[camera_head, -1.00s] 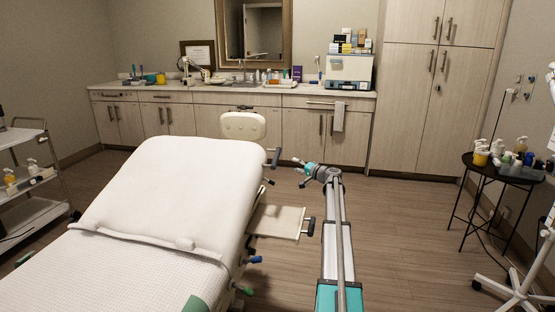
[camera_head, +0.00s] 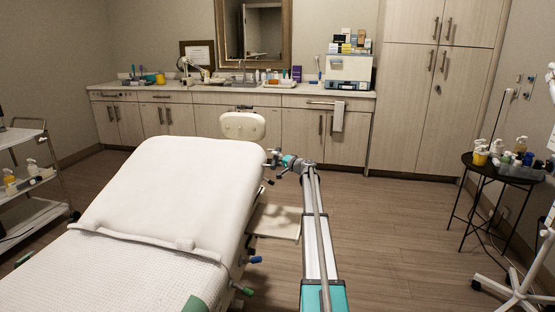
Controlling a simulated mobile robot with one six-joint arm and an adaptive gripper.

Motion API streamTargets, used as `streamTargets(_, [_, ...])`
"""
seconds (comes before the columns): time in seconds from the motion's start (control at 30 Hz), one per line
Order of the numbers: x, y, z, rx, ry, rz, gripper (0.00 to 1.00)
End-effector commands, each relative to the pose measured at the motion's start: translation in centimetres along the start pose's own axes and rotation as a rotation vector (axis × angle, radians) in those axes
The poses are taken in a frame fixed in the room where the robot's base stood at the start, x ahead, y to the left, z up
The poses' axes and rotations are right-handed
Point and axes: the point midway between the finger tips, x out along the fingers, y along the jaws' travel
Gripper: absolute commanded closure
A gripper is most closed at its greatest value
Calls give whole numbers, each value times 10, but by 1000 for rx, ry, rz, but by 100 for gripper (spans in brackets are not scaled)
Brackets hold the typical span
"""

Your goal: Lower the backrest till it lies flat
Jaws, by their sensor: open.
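The white padded backrest (camera_head: 170,190) of the treatment bed is raised, sloping up toward the far end with a headrest (camera_head: 242,126) beyond its top. My gripper (camera_head: 275,158) is open at the backrest's upper right edge, by the dark side handle there. The gripper largely covers that handle, and I cannot tell whether the fingers touch it or sit around it. Below on the bed's right side are a lever with a blue knob (camera_head: 256,259) and one with a green knob (camera_head: 246,292).
A small side shelf (camera_head: 276,221) juts from the bed's right side, partly behind my arm. A black side table (camera_head: 480,166) with bottles and a white wheeled stand (camera_head: 520,289) are at the right. A trolley (camera_head: 30,215) is at the left. The floor right of my arm is clear.

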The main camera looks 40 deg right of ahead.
Motion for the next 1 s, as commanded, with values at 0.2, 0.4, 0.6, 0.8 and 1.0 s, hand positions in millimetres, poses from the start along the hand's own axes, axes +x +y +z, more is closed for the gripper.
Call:
streamTargets(0.2, [3,0,0,0,0,0,27])
streamTargets(0.4, [3,0,1,0,-1,0,34])
streamTargets(0.6, [3,0,1,0,-1,0,71])
streamTargets(0.8, [3,0,1,0,-1,-1,100])
streamTargets(1.0, [4,1,1,2,-1,0,100])
